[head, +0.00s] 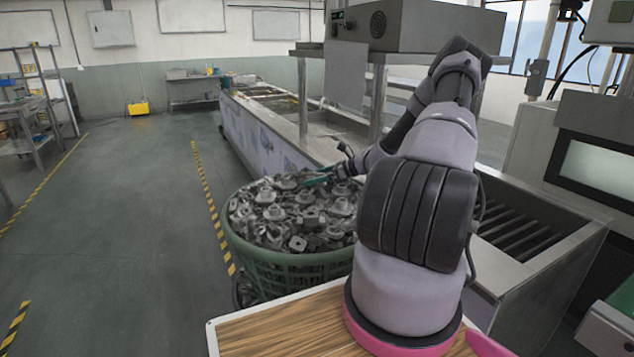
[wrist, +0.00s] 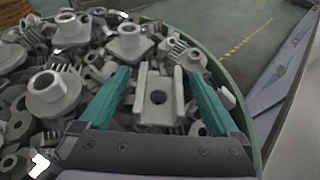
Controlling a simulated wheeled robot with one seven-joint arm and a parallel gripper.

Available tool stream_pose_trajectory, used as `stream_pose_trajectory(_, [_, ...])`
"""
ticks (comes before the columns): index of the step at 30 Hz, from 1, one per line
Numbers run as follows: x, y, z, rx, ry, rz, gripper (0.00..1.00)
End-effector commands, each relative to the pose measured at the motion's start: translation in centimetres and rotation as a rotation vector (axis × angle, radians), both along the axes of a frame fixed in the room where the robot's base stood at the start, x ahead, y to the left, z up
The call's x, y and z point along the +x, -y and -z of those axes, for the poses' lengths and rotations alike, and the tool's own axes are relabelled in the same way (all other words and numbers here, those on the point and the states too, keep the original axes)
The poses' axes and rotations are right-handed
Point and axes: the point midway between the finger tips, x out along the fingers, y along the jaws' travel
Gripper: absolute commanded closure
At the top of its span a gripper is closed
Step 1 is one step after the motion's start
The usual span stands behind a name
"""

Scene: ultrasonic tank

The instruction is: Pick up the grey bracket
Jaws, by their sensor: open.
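Many grey metal parts fill a green basket (head: 262,262) in the head view. In the wrist view a grey bracket (wrist: 158,108), a channel shape with two raised walls and a round hole in its floor, lies on the heap. My gripper (wrist: 160,85) is open, with one teal finger on each side of this bracket. I cannot tell whether the fingers touch it. In the head view my gripper (head: 318,180) is small, over the back right of the basket, with its teal fingers among the parts.
Flanged round parts (wrist: 54,92) and other grey pieces crowd the left of the wrist view. The basket's green rim (wrist: 215,62) curves close on the right. A long metal tank line (head: 270,130) stands behind the basket. Open floor (head: 120,220) lies to the left.

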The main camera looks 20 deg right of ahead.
Motion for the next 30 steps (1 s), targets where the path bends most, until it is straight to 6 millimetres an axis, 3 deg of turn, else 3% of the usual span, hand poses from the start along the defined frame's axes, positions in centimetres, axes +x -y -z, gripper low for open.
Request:
stream_pose_trajectory(3, [0.0,0.0,0.0,0.0,0.0,0.0,0.06])
stream_pose_trajectory(9, [0.0,0.1,0.0,0.0,0.0,0.0,0.83])
stream_pose_trajectory(11, [0.0,0.1,0.0,0.0,0.0,0.0,1.0])
stream_pose_trajectory(22, [0.0,0.1,-0.9,-0.001,0.002,0.0,1.0])
stream_pose_trajectory(30, [0.0,0.1,-5.7,-0.003,0.004,-0.001,1.0])
